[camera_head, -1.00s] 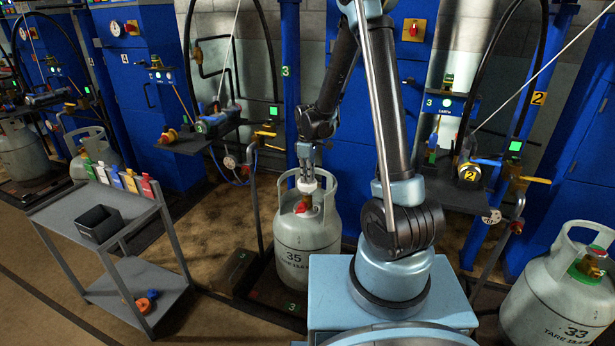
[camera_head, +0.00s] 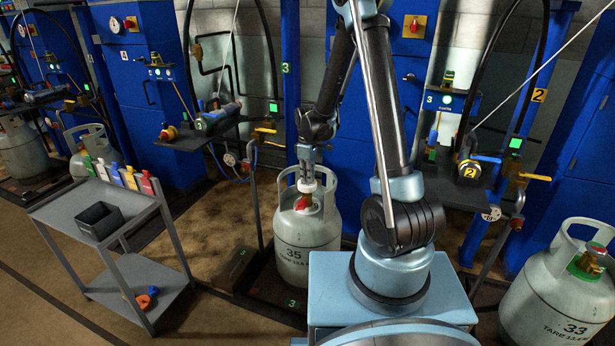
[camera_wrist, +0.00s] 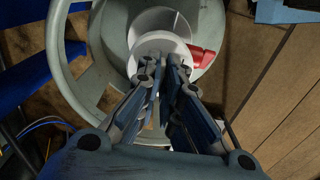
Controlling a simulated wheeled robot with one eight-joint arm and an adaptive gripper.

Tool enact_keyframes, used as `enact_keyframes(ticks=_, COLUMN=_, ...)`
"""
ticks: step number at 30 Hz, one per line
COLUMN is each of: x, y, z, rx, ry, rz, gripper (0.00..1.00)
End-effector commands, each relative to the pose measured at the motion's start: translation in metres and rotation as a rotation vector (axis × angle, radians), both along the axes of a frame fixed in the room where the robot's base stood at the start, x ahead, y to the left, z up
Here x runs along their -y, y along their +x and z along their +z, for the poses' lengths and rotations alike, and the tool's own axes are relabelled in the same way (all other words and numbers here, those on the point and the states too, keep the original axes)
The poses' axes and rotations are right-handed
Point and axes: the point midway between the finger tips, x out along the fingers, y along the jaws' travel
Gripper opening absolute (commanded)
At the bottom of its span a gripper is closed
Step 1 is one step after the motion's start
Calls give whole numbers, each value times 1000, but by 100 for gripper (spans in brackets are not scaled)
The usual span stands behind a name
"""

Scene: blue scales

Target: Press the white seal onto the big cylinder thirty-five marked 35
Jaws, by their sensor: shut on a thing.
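The big grey cylinder thirty-five (camera_head: 307,243), marked 35, stands upright on a dark platform marked 3. It has a collar handle around its top and a red part (camera_head: 302,203) at its valve. My gripper (camera_head: 307,182) points down inside the collar, over the valve. It is shut on the white seal (camera_head: 306,188), a small white round piece above the red part. In the wrist view the white seal (camera_wrist: 158,30) lies at the fingertips, with the collar (camera_wrist: 66,75) around it and the red part (camera_wrist: 203,57) beside it. Whether the seal touches the valve is hidden.
Cylinder 33 (camera_head: 560,290) stands at the right. Hoses, a pole and blue columns (camera_head: 290,110) stand close behind cylinder thirty-five.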

Motion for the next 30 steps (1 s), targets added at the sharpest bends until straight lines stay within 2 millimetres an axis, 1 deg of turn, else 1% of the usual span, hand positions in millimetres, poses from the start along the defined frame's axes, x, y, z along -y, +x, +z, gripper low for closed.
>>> enact_keyframes(ticks=17, x=0, y=0, z=-12, rx=0, ry=0, rz=0, gripper=0)
enact_keyframes(ticks=18, x=0, y=0, z=-11, rx=0, ry=0, rz=0, gripper=15)
enact_keyframes(ticks=20, x=0, y=0, z=-11, rx=0, ry=0, rz=0, gripper=28)
enact_keyframes(ticks=30, x=0, y=0, z=-11, rx=0, ry=0, rz=0, gripper=29)
